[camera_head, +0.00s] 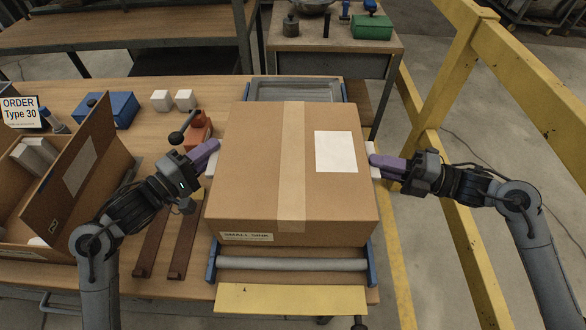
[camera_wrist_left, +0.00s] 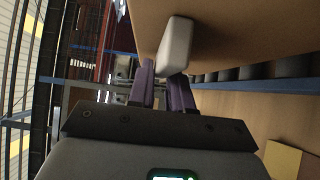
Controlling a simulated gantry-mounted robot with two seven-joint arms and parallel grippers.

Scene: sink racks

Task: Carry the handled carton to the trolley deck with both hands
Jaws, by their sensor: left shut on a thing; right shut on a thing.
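The carton (camera_head: 255,165) is a large brown taped box with a white label on top. It sits over a roller conveyor (camera_head: 290,264) with blue side rails; I cannot tell whether it touches the rollers. White handles stick out from its left (camera_head: 211,160) and right (camera_head: 370,158) sides. My left gripper (camera_head: 213,150) is shut on the left handle, which also shows between the purple fingers in the left wrist view (camera_wrist_left: 174,46). My right gripper (camera_head: 374,162) is shut on the right handle. I cannot clearly make out the trolley deck.
An open carton (camera_head: 70,165), a blue bin (camera_head: 110,108), white blocks (camera_head: 161,99) and an orange-based tool (camera_head: 197,132) lie left on the wooden table. A yellow plate (camera_head: 290,299) lies in front. Yellow railing (camera_head: 500,70) runs close by my right arm. A dark cart (camera_head: 530,18) stands at the far right.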

